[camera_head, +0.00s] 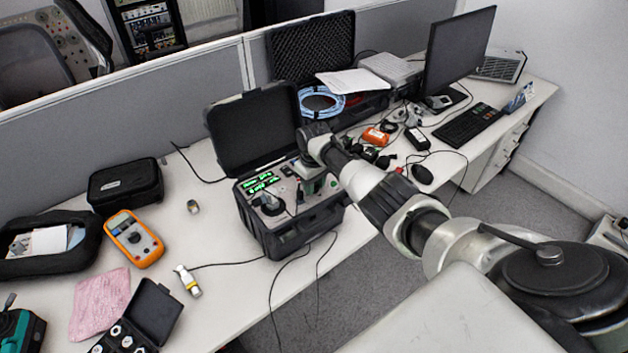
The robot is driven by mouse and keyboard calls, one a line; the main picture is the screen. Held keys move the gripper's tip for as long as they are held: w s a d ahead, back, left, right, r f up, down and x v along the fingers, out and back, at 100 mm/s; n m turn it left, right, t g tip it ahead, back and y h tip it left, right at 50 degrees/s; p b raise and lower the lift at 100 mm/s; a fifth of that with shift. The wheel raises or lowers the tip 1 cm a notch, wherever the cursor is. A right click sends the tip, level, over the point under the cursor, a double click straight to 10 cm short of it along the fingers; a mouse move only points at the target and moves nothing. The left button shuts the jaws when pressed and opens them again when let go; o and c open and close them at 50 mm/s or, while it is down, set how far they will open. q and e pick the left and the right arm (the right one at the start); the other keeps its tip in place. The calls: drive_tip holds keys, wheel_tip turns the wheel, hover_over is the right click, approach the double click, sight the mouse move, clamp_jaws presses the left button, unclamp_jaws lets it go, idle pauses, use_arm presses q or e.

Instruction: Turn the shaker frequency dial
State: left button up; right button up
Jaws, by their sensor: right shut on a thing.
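The shaker (290,234) is an open black case on the desk, with its lid up at the back and green lit displays (262,182) on its panel. My right arm reaches in from the right. My right gripper (308,184) is down at the right part of the panel, shut on the frequency dial there. The dial itself is too small and too covered by the gripper to make out. A round silver and black mount (271,204) stands on the left part of the panel. My left gripper is not in view.
An orange multimeter (133,238), a black pouch (125,185) and a small sensor on a cable (187,281) lie left of the case. Behind are coiled blue cable (321,103) and a monitor (459,55). Cables hang over the desk's front edge.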

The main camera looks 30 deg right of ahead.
drive_tip(key=shift+m+p, duration=0.3)
drive_tip(key=shift+m, duration=0.7)
drive_tip(key=o, duration=0.9)
drive_tip(key=shift+o, duration=0.2)
drive_tip(key=shift+r, duration=0.1)
drive_tip(key=shift+r, duration=0.35)
wheel_tip(320, 180, up, 10)
drive_tip(key=shift+f, duration=0.15)
